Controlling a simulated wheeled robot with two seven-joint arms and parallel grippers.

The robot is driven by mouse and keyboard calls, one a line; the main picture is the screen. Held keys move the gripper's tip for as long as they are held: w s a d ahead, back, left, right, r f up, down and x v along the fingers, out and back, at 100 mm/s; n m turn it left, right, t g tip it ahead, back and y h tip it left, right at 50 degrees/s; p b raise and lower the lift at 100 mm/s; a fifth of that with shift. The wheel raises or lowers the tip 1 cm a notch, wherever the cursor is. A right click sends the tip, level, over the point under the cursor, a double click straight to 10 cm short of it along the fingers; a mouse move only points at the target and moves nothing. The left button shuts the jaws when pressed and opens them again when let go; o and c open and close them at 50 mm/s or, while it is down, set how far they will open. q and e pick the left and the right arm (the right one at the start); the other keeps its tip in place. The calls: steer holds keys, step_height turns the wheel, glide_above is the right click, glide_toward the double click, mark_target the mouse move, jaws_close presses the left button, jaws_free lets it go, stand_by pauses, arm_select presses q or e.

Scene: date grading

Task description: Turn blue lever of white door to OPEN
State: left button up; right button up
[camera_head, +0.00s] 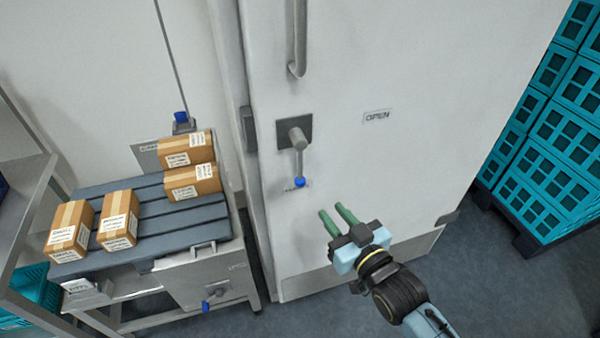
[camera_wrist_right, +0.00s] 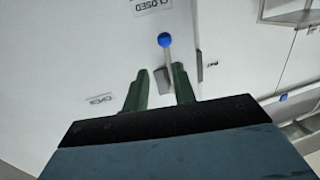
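The white door (camera_head: 400,60) fills the middle of the head view. Its lever (camera_head: 298,142) sits on a dark square plate and points down, with a blue tip (camera_head: 300,182) beside a small label. The OPEN label (camera_head: 378,116) is to the right of the lever. My right gripper (camera_head: 331,213) is open and empty, below and right of the blue tip. In the right wrist view my right gripper (camera_wrist_right: 159,80) has its fingers apart. The blue tip (camera_wrist_right: 164,40) shows beyond them, near the CLOSED label (camera_wrist_right: 152,6). My left gripper is out of view.
A slatted bench (camera_head: 150,200) with several cartons stands left of the door. Another blue-tipped lever (camera_head: 212,300) is on its front, and a blue knob (camera_head: 180,117) is behind it. Teal crates (camera_head: 555,150) stack at the right. A long door handle (camera_head: 297,40) hangs above the lever.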

mark_target(301, 169)
steer(key=shift+t+y, duration=0.3)
steer(key=shift+y, duration=0.1)
steer(key=r+x, duration=0.1)
steer(key=x, duration=0.3)
steer(key=r+x, duration=0.1)
steer(key=x, duration=0.4)
steer(key=b+x, duration=0.1)
steer(key=x, duration=0.3)
steer(key=shift+a+r, duration=0.4)
steer(key=shift+a, duration=0.15)
steer(key=shift+c, duration=0.3)
jaws_close()
